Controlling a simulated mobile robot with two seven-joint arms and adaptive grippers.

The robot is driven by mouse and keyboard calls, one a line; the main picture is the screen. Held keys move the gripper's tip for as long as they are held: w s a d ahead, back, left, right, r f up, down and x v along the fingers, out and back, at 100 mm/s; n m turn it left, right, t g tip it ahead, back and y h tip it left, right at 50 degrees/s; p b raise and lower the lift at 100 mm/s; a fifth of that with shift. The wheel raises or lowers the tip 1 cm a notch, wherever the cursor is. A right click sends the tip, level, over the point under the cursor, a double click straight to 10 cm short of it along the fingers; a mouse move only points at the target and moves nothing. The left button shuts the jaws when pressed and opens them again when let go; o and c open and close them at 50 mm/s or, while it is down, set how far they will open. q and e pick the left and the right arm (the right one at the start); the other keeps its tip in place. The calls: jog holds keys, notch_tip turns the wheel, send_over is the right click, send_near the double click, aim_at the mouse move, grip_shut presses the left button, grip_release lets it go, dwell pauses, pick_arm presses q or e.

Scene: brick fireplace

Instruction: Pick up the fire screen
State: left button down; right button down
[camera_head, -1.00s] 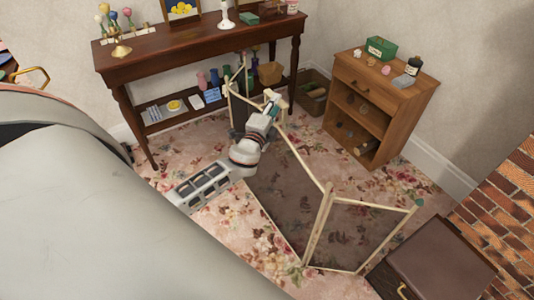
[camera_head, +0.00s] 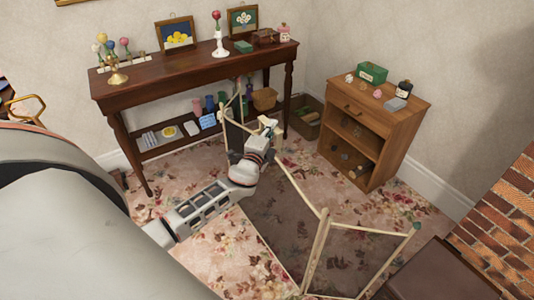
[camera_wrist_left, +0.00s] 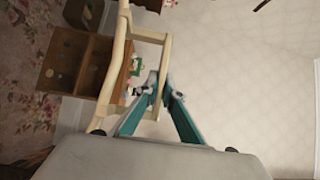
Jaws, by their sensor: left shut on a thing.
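The fire screen (camera_head: 317,245) is a folding screen with a cream frame and dark see-through panels, standing open over the carpet in the head view. Its right panel is angled towards me and its lower edge is cut off by the picture. My left gripper (camera_head: 266,125) is shut on the top of its frame, near the far end. The exact contact is hard to see. Whether the screen's feet touch the floor cannot be told. My right gripper is not in view.
A dark wooden console table (camera_head: 200,62) with ornaments stands behind the screen. A small wooden cabinet (camera_head: 402,118) stands to the right, with a bin (camera_head: 306,112) between them. A brick wall (camera_head: 500,212) and a dark brown box-like piece (camera_head: 440,272) are at lower right. Carpet is free between.

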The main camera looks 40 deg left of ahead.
pick_arm(q)
jog(key=shift+w+r+p, duration=0.1)
jog(key=shift+r+p, duration=0.2)
jog(key=shift+r, duration=0.6)
notch_tip(320, 180, up, 19)
jog(key=p, duration=0.6)
